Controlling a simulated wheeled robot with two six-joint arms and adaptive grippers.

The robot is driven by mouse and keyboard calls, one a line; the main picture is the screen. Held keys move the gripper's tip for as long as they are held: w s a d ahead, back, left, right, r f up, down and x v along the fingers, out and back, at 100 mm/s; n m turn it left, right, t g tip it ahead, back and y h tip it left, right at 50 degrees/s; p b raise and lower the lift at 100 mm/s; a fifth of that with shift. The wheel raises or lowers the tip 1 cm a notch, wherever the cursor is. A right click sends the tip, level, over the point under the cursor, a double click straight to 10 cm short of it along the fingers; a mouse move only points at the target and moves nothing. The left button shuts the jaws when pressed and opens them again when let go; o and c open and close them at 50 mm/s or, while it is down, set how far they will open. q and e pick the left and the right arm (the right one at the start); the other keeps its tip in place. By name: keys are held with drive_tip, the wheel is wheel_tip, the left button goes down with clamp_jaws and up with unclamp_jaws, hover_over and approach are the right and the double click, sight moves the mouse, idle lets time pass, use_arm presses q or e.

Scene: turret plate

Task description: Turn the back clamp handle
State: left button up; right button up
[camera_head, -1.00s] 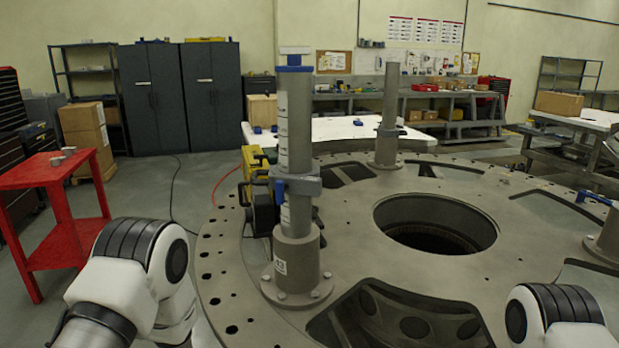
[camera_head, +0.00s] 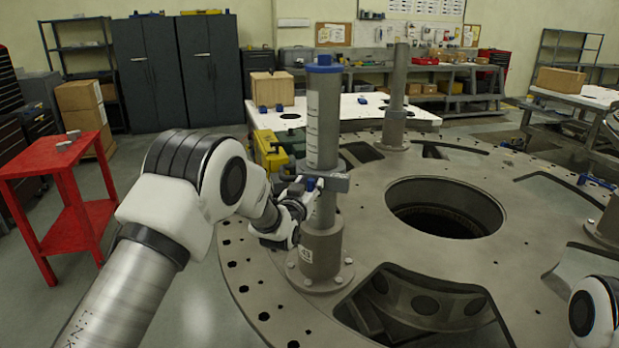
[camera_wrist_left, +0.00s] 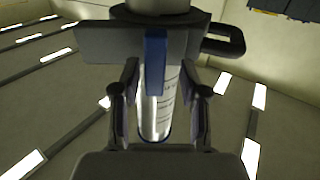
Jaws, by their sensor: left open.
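My left gripper (camera_head: 302,192) is at the clamp (camera_head: 335,183) on the near grey post (camera_head: 323,125). In the left wrist view my left gripper (camera_wrist_left: 160,100) is open, with its fingers on either side of the clamp's blue handle (camera_wrist_left: 155,62); I cannot tell whether they touch it. The clamp body (camera_wrist_left: 105,42) fills the top of that view. In the head view the handle is largely hidden by the gripper. My right gripper is out of view; only part of that arm shows at lower right.
The round turret plate (camera_head: 540,215) has a large central hole (camera_head: 445,207) and cutouts. Another blue clamp handle (camera_head: 597,182) is at the right edge. A yellow device (camera_head: 268,150) stands behind the near post. A red cart (camera_head: 75,205) is at left.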

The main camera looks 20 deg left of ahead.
use_arm(q)
drive_tip(key=shift+w, duration=0.25)
drive_tip(key=shift+d, duration=0.35)
drive_tip(key=shift+a, duration=0.15)
clamp_jaws()
